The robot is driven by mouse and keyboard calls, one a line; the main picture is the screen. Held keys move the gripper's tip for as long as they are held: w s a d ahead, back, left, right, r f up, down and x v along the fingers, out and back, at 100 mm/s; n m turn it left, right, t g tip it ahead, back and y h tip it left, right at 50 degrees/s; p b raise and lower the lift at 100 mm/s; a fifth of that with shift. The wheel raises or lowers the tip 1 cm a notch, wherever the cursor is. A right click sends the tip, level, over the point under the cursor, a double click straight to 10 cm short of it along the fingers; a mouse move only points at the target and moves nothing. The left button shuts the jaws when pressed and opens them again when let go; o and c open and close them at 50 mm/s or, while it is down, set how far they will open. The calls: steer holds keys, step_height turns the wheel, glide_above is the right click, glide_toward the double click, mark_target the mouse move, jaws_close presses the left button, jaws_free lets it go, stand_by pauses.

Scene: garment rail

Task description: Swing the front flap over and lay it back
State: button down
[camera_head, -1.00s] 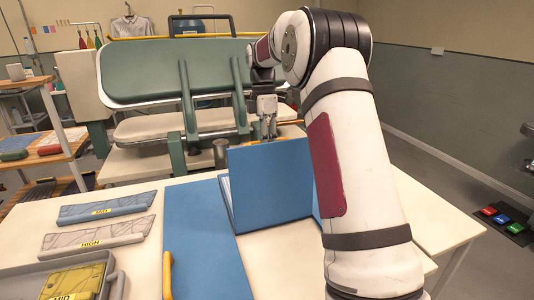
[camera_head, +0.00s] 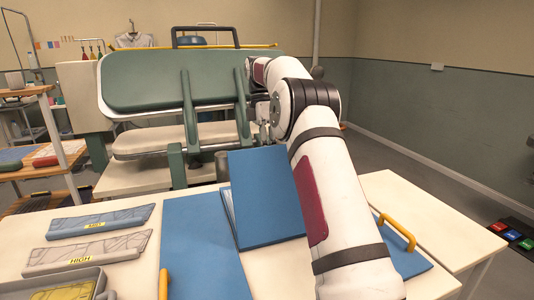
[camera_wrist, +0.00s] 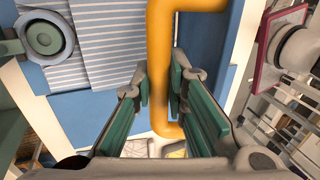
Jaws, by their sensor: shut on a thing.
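The front flap (camera_head: 265,195) is a blue panel standing up, tilted, from the pale table, with a pale edge along its left side. My gripper (camera_head: 263,132) is at its top edge, largely hidden behind the flap and my arm in the head view. In the wrist view a yellow-orange bar handle (camera_wrist: 160,70) passes between the green-padded fingers (camera_wrist: 160,100), and my gripper is shut on it. Striped cloth (camera_wrist: 105,45) lies on blue beside the handle. The handle of the raised flap is hidden in the head view.
A blue panel (camera_head: 205,250) lies flat at left, with a yellow handle (camera_head: 163,285) at its edge. Another blue panel with a yellow handle (camera_head: 398,232) lies at right. A green press (camera_head: 180,80) stands behind. Grey pieces (camera_head: 85,253) and a tray lie at left.

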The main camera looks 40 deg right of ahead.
steer(key=shift+r, duration=0.1)
steer(key=c, duration=1.6)
jaws_free()
steer(key=shift+o, duration=0.2)
steer(key=shift+s, duration=0.1)
